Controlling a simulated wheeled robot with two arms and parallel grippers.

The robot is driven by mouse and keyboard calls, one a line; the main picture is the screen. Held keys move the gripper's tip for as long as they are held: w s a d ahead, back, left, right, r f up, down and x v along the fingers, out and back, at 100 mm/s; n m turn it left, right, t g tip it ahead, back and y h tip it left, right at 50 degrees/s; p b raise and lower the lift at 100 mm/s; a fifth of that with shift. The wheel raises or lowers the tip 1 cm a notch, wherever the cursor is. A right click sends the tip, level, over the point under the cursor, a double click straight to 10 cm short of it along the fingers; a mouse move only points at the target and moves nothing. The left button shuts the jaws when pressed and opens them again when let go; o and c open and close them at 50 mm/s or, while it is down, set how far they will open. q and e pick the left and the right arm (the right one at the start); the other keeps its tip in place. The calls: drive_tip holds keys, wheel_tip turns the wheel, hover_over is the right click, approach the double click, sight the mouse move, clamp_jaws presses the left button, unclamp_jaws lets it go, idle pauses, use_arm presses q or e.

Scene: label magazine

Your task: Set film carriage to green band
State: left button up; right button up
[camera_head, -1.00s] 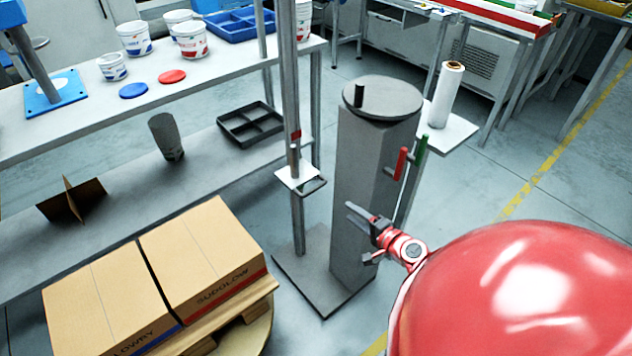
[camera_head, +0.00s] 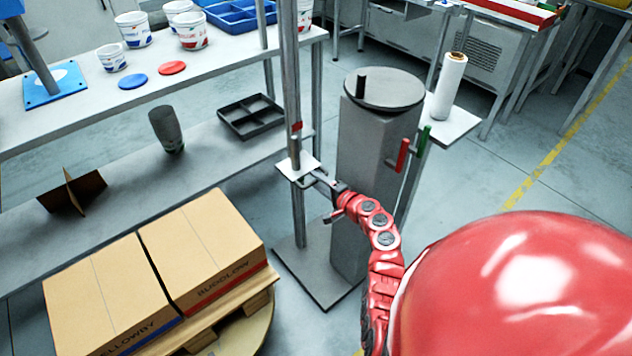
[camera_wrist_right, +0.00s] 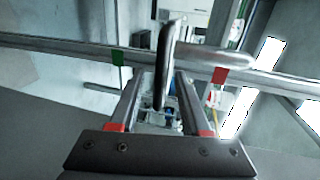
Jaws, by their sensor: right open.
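The film carriage (camera_head: 297,167) is a white plate with a handle on the upright mast (camera_head: 297,215). A red band (camera_head: 296,126) on the mast is above the plate in the head view. In the right wrist view the mast crosses the picture, with a green band (camera_wrist_right: 117,57) left of the handle and the red band (camera_wrist_right: 220,75) right of it. My right gripper (camera_head: 320,182) is at the carriage handle, open. In the wrist view the dark handle bar (camera_wrist_right: 166,65) stands between its fingers (camera_wrist_right: 160,85), with visible gaps. The green band is not visible in the head view. My left gripper is out of view.
A grey pedestal with a round turntable (camera_head: 385,88) stands close right of the mast. A white film roll (camera_head: 449,85) and red and green upright handles (camera_head: 403,155) are beside it. Cartons (camera_head: 200,250) on a pallet are at the lower left. A shelf bench (camera_head: 100,175) is behind.

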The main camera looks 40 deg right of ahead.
drive_tip(key=shift+w+a+f, duration=0.1)
drive_tip(key=shift+w, duration=0.5)
clamp_jaws()
idle(1.1)
